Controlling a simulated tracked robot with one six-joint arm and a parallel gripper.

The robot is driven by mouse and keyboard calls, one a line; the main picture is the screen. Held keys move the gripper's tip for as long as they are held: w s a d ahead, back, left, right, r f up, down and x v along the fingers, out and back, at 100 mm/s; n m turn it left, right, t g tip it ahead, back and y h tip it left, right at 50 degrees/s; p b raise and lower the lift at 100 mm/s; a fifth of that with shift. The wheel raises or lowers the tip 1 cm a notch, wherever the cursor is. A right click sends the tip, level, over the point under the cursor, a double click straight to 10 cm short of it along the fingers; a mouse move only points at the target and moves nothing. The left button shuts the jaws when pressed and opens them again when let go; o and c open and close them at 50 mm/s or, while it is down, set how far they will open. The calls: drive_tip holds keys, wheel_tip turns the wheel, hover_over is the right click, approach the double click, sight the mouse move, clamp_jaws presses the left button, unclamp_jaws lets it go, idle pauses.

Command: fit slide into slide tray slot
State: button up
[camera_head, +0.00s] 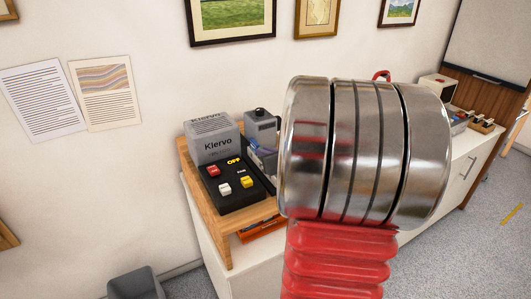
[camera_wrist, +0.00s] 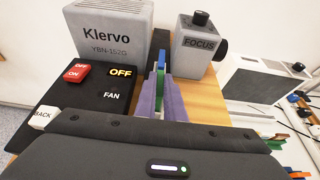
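The slide projector has a grey body marked Klervo (camera_head: 214,139), also in the wrist view (camera_wrist: 108,38), and a grey FOCUS lens block (camera_wrist: 201,45) to its right. A dark gap runs between body and block. Narrow upright purple, blue and green pieces (camera_wrist: 162,95) stand before this gap in the wrist view. They seem to be my gripper's fingers, seen edge-on; I cannot tell whether a slide is between them. In the head view my red and chrome arm hides most of the gripper. I cannot make out the slide or the tray slot clearly.
A black control panel (camera_head: 237,191) with red, white and yellow buttons lies before the projector on a wooden stand (camera_head: 205,208). The stand is on a white cabinet (camera_head: 459,185). Small boxes (camera_head: 482,124) stand at its far right end. Framed prints hang above.

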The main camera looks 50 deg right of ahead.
drive_tip(key=o, duration=0.4)
drive_tip(key=shift+o, duration=0.2)
drive_tip(key=shift+r, duration=0.15)
drive_tip(key=shift+v, duration=5.95)
